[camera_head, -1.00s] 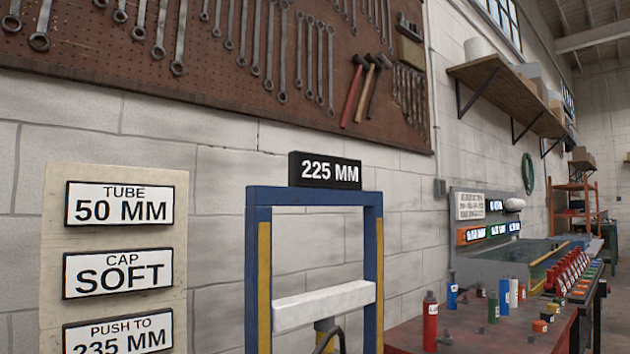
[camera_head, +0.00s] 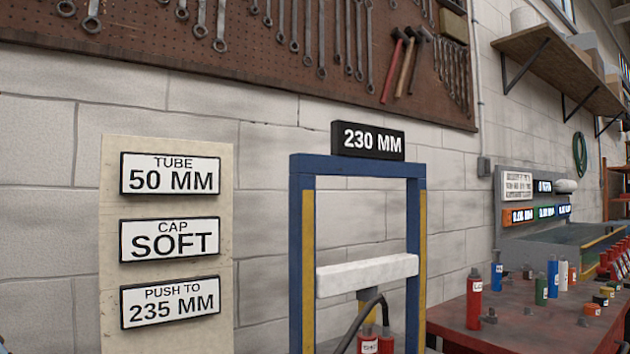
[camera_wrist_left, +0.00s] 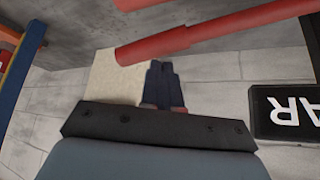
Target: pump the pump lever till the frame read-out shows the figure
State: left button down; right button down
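The black frame read-out (camera_head: 368,139) shows 230 MM in the head view, on top of the blue and yellow frame (camera_head: 303,250). A white crossbar (camera_head: 367,275) spans the frame, with a post and a dark hose below it. The card (camera_head: 170,302) on the left reads PUSH TO 235 MM. In the left wrist view a red bar (camera_wrist_left: 220,30), which looks like the pump lever, runs from the centre to the upper right. My left gripper (camera_wrist_left: 163,66) has its dark fingers together, close to the bar; contact is unclear. My right gripper is in neither view.
A pale board (camera_head: 117,250) also bears TUBE 50 MM and CAP SOFT cards. A red bench (camera_head: 470,320) at right holds several coloured bottles and small parts. A black lettered plate (camera_wrist_left: 285,110) shows at the wrist view's right.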

pick_arm(q)
notch_tip(320, 180, down, 5)
jog(key=b, duration=0.3)
jog(key=shift+r, duration=0.2)
notch_tip(320, 180, up, 8)
jog(key=p, duration=0.7)
dwell(0.3)
notch_tip(320, 180, down, 8)
jog(key=b, duration=0.7)
notch_tip(320, 180, up, 8)
jog(key=p, duration=0.7)
jog(key=shift+r, duration=0.1)
jog(key=shift+f, duration=0.2)
